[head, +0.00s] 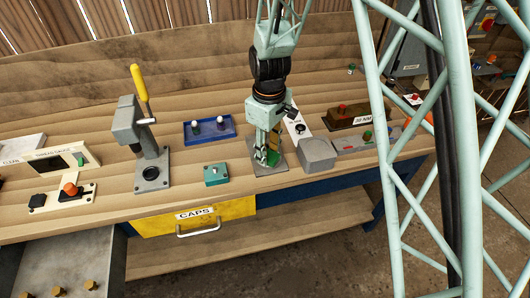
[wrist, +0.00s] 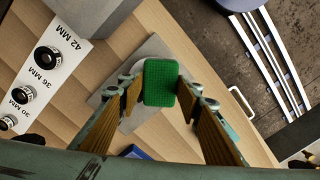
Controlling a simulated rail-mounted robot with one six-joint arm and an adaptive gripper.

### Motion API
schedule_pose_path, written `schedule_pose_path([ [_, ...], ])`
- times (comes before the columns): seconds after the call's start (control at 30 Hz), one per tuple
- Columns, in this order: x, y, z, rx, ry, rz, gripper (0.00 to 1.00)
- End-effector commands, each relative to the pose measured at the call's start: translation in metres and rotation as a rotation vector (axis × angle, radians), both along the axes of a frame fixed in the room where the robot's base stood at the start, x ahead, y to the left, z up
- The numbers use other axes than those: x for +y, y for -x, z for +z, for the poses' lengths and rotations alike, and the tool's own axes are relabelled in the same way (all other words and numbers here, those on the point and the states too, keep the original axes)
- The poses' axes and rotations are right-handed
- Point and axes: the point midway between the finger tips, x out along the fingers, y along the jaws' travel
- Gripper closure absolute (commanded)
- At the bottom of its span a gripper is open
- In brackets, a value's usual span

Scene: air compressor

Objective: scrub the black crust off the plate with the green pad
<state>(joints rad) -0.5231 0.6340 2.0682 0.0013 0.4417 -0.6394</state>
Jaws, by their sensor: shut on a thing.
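My gripper (head: 266,153) is shut on the green pad (wrist: 160,82), with a finger on each side of it. The pad also shows low between the fingers in the head view (head: 272,158). A grey plate (wrist: 150,48) lies on the bench beneath the pad; its edge also shows in the head view (head: 284,166). The pad is over the plate, but I cannot tell whether they touch. I see no black crust on the visible parts of the plate; the pad and fingers hide the rest.
A white gauge strip (wrist: 42,75) with holes and a grey block (head: 318,152) stand close beside the plate. A teal block (head: 217,174), a blue tray (head: 208,130) and a press with a yellow handle (head: 140,85) are to the left. A yellow CAPS drawer (head: 194,222) is below.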

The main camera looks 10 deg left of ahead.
Motion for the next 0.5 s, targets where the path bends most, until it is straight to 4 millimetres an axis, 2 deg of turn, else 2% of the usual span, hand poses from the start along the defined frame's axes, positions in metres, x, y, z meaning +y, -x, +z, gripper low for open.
schedule_pose_path([
  [0.43, -0.0038, -0.0057, 0.0007, -0.006, -0.002, -0.004, 0.8],
  [0.5, -0.0058, -0.0071, 0.0006, -0.007, -0.003, -0.005, 0.83],
])
